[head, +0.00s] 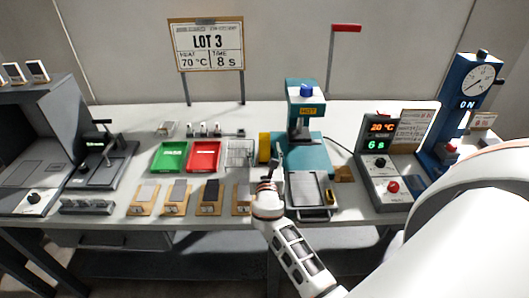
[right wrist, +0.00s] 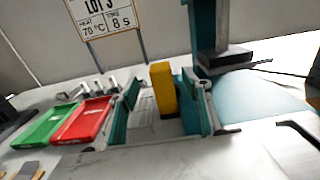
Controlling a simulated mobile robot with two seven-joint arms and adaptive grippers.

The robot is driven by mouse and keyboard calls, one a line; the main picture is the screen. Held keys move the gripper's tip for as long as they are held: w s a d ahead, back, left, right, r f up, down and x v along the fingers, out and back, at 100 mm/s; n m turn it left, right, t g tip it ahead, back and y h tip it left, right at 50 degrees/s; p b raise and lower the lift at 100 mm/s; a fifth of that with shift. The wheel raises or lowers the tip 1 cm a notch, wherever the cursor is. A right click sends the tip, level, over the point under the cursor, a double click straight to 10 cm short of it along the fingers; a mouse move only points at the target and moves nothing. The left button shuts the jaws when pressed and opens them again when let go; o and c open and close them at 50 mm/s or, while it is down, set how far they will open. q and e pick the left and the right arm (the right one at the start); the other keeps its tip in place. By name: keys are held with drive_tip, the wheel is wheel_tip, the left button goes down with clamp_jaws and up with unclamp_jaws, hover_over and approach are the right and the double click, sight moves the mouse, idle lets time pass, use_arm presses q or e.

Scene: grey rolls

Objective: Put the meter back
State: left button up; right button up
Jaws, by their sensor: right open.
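A yellow upright block (head: 265,147) stands on the bench at the left side of the teal press (head: 305,150). It is the likeliest meter, but I see no dial or markings on it. My right gripper (head: 271,168) is open on the near side of the block. In the right wrist view, the yellow block (right wrist: 163,88) shows between the two spread fingers. I cannot tell whether its lower part is within the jaws, and no finger visibly touches it. My left gripper is out of view.
A wire rack (head: 240,153), a red tray (head: 204,156) and a green tray (head: 169,157) lie left of the block. Several wooden boards with plates line the front edge. A control box (head: 384,170) and a blue dial stand (head: 465,110) are at right.

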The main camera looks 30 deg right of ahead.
sight(265, 142)
drive_tip(key=shift+f, duration=0.65)
drive_tip(key=shift+w+d+r, duration=0.2)
drive_tip(key=shift+w+r, duration=0.05)
drive_tip(key=shift+w, duration=0.15)
drive_tip(key=x, duration=0.6)
drive_tip(key=shift+w+d, duration=0.15)
drive_tip(key=shift+w, duration=0.1)
drive_tip(key=c, duration=1.4)
